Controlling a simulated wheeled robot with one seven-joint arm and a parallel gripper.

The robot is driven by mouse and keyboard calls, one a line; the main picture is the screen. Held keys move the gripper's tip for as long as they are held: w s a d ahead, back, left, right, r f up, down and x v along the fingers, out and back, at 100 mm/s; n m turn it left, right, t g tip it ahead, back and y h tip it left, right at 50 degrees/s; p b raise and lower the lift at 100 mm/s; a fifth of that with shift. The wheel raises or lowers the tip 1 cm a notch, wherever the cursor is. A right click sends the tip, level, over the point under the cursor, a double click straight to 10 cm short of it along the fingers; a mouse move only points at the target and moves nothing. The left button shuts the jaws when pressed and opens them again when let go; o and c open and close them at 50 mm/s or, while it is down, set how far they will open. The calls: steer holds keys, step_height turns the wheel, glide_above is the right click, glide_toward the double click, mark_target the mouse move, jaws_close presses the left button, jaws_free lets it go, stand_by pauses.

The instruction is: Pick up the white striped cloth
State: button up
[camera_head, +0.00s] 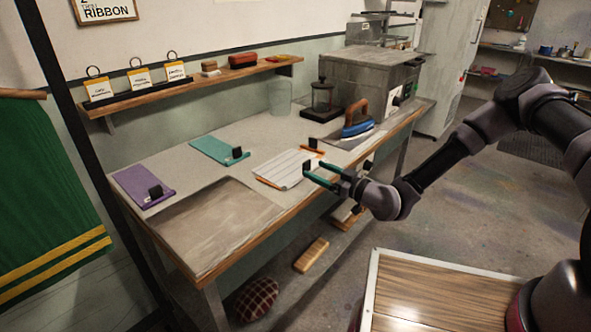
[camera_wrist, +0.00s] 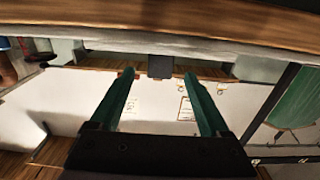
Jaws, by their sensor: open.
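The white striped cloth (camera_head: 283,169) lies flat on the workbench in the head view, with orange along its edges. A small black block (camera_head: 307,168) stands at its right end. My gripper (camera_head: 311,168) is at that end, just above the bench top, its two green fingers apart. In the wrist view, which looks upside down, my gripper (camera_wrist: 159,75) shows its fingers spread, with a black block (camera_wrist: 160,67) between or just beyond the tips. Contact cannot be told. The cloth's own surface is hard to make out in the wrist view.
A purple cloth (camera_head: 143,182) and a teal cloth (camera_head: 214,149), each with a black block, lie left on the workbench (camera_head: 152,222). A wood-topped surface (camera_head: 440,295) is in front.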

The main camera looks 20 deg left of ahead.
mark_target(308, 166)
steer(key=x, duration=0.4)
steer(key=shift+w+a+r, duration=0.1)
steer(key=shift+a, duration=0.15)
steer(key=shift+c, duration=0.3)
